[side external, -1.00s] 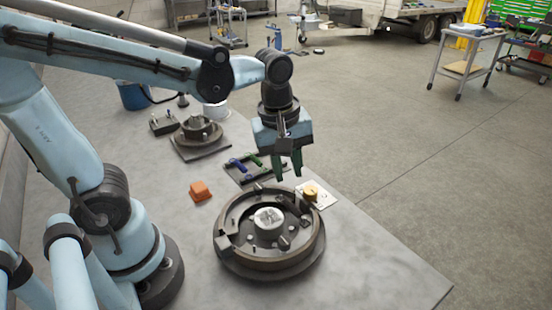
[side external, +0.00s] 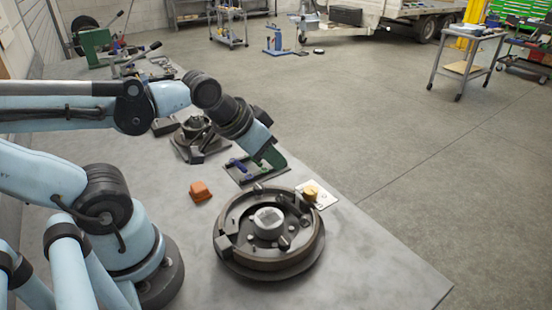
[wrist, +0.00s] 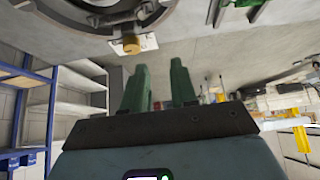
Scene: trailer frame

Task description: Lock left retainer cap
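The round dark brake assembly (side external: 235,258) lies on the bench, with a pale hub (side external: 268,222) in its middle and small fittings around it. It also shows cut off at the top of the wrist view (wrist: 80,22). I cannot tell which small fitting is the left retainer cap. My gripper (side external: 276,163) is tilted, behind the assembly near the dark tool tray (side external: 247,181). In the wrist view its two green fingers (wrist: 161,82) stand apart with nothing between them. My gripper is open and empty, apart from the brake assembly.
A brass knob (side external: 311,190) on a white plate (side external: 326,200) sits right of the assembly. An orange block (side external: 200,191) lies to its left. A dark fixture (side external: 198,140) stands behind. The bench front right is clear.

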